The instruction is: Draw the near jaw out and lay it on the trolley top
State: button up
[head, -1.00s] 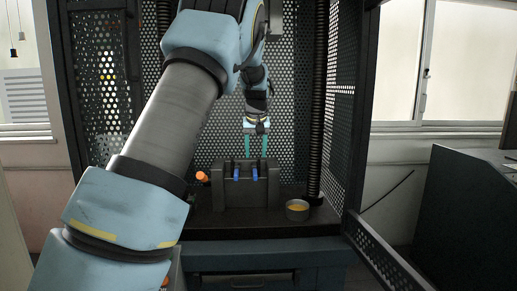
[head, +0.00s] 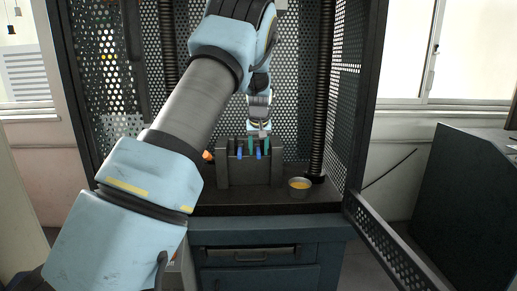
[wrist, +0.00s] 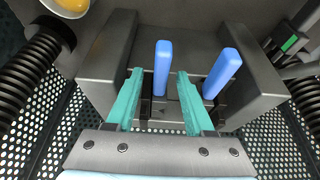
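A dark grey grip block (head: 235,175) stands inside the perforated enclosure, and its body also shows in the wrist view (wrist: 90,62). Two upright blue tabs rise from its slot: one (head: 240,153) on the left in the head view, the other (head: 258,153) on the right. My gripper (head: 260,143) is open with its teal fingers down at the block. In the wrist view its fingers (wrist: 159,85) stand either side of one blue tab (wrist: 162,66), with gaps; the other tab (wrist: 222,73) is outside them. I cannot identify the trolley top.
A metal bowl with yellow contents (head: 299,187) sits right of the block. An orange knob (head: 207,156) is at its left. Ribbed columns (head: 323,95) and mesh walls enclose the space. An open mesh door (head: 395,240) juts out at front right. A dark cabinet (head: 465,190) stands far right.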

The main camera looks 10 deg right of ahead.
grip_shut()
jog(key=shift+r, duration=0.1)
dwell(1.1)
jog(key=s+a+b, duration=0.1)
jog(key=s+b, duration=0.1)
jog(key=s, duration=0.7)
jog(key=shift+a, duration=0.35)
dwell(0.8)
jog(key=shift+r, duration=0.1)
jog(key=shift+s+p+v, duration=0.25)
jog(key=shift+p+v, duration=0.55)
jog(key=shift+v, duration=0.9)
